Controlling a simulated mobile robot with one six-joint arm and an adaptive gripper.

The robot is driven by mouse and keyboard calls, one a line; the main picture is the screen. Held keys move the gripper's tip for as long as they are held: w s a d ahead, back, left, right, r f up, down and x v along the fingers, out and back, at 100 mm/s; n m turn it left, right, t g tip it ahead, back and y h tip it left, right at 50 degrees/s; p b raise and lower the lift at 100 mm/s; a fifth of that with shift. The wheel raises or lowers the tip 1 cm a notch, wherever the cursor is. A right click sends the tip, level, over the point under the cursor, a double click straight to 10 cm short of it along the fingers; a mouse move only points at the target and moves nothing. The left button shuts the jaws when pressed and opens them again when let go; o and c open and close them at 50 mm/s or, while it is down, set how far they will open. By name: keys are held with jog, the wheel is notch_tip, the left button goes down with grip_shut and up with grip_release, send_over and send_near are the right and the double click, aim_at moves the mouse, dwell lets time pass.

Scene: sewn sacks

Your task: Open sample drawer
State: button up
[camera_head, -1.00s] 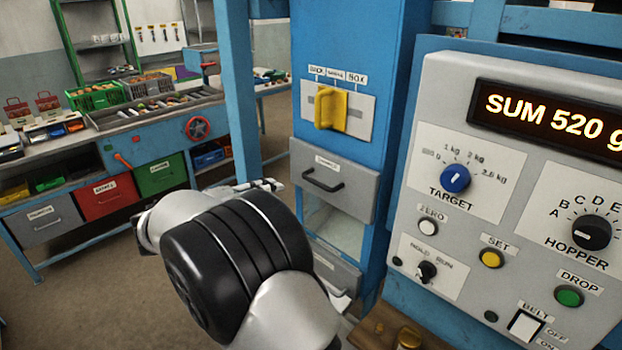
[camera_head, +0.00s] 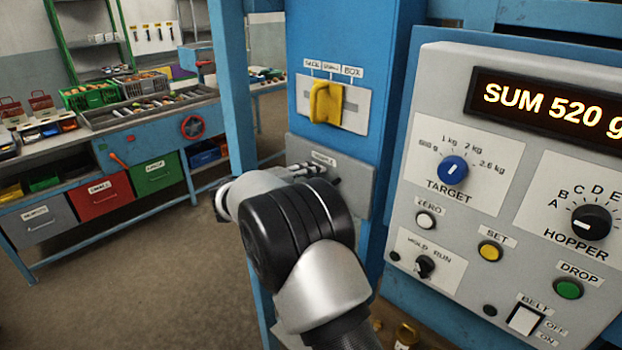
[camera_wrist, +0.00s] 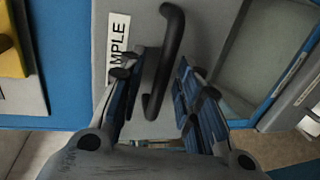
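The sample drawer (camera_head: 357,184) is a grey front in the blue cabinet, below the yellow selector. In the wrist view its front (camera_wrist: 140,35) carries a label ending in "MPLE" and a black bar handle (camera_wrist: 163,60). My gripper (camera_wrist: 160,100) is open, with one finger on each side of the handle's near end. A gap shows between the handle and the right finger; the left finger is close to it, and touching cannot be told. In the head view my wrist covers most of the handle and the gripper. The drawer front appears flush with the cabinet.
A yellow selector (camera_head: 326,102) sits on a plate above the drawer. The control panel (camera_head: 440,200) with knobs and buttons stands close on the right. A blue post (camera_head: 232,95) rises to the left. A workbench (camera_head: 160,130) with red, green and grey drawers stands further left.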

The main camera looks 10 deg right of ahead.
jog(key=shift+c, duration=0.3)
grip_shut()
dwell(0.6)
